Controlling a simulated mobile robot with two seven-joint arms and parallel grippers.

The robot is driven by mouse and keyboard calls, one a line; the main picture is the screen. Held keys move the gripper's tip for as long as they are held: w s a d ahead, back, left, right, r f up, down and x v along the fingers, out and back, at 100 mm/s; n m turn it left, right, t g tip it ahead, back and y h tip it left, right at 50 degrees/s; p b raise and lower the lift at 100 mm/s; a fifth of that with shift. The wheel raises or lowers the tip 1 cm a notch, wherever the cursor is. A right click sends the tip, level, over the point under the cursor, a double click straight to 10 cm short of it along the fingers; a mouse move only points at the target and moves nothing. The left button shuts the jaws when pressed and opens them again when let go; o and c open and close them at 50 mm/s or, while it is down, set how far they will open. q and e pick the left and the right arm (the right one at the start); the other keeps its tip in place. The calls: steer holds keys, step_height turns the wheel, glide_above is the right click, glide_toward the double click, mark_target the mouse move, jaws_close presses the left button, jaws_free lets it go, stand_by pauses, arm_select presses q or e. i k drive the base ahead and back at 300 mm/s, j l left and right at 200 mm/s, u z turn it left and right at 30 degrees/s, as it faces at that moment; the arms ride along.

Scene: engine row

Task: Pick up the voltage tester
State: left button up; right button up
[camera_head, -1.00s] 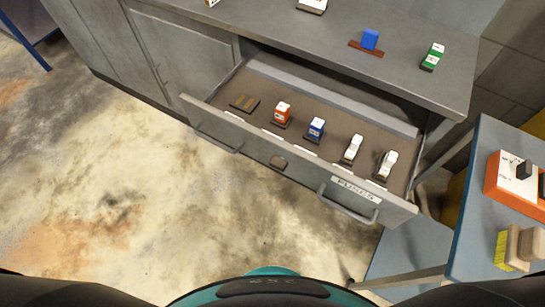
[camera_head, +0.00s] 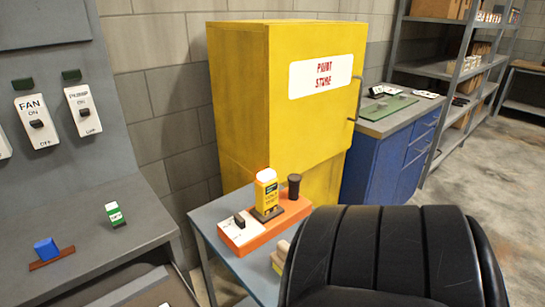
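The voltage tester (camera_head: 268,194), a yellow upright block with a white top and dark lettering, stands in a dark holder on an orange base (camera_head: 262,234). The base also carries a white panel with a black switch at its left and a dark cylinder (camera_head: 294,186) at its right. It sits on a small blue-grey table (camera_head: 205,222). Neither gripper can be seen.
A yellow paint store cabinet (camera_head: 235,110) stands close behind the table. A grey bench (camera_head: 90,245) with a green-and-white block (camera_head: 115,213) and a blue block (camera_head: 47,249) is at left. A pale brush (camera_head: 280,256) lies at the table's front. A blue cabinet (camera_head: 385,165) stands behind right.

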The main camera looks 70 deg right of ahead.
mark_target(267, 184)
steer(key=z, duration=2.15)
